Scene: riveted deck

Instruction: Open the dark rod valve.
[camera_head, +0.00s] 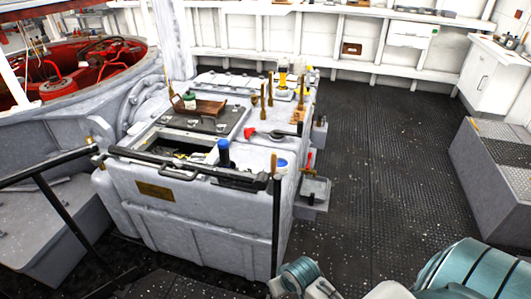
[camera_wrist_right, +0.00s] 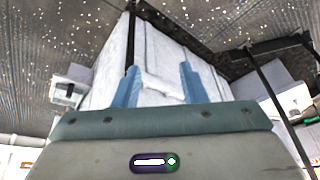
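I cannot tell for sure which part is the dark rod valve. A thin dark upright rod (camera_head: 276,225) with a brown top stands at the front right corner of the pale grey machine (camera_head: 200,215) in the head view. A red handle (camera_head: 309,160) stands by a small grey box (camera_head: 314,190) on the machine's right side. My right gripper (camera_wrist_right: 158,80) shows two blue fingers spread apart in the right wrist view, with nothing seen between them. The machine's pale side lies beyond them. My right arm is at the bottom right of the head view. My left gripper is not in view.
A black rail (camera_head: 45,170) runs at the left. Brass levers (camera_head: 262,95), a red-headed tool (camera_head: 250,133) and a blue-capped item (camera_head: 224,152) are on the machine top. The dark deck (camera_head: 375,150) to the right is clear up to a grey block (camera_head: 490,165).

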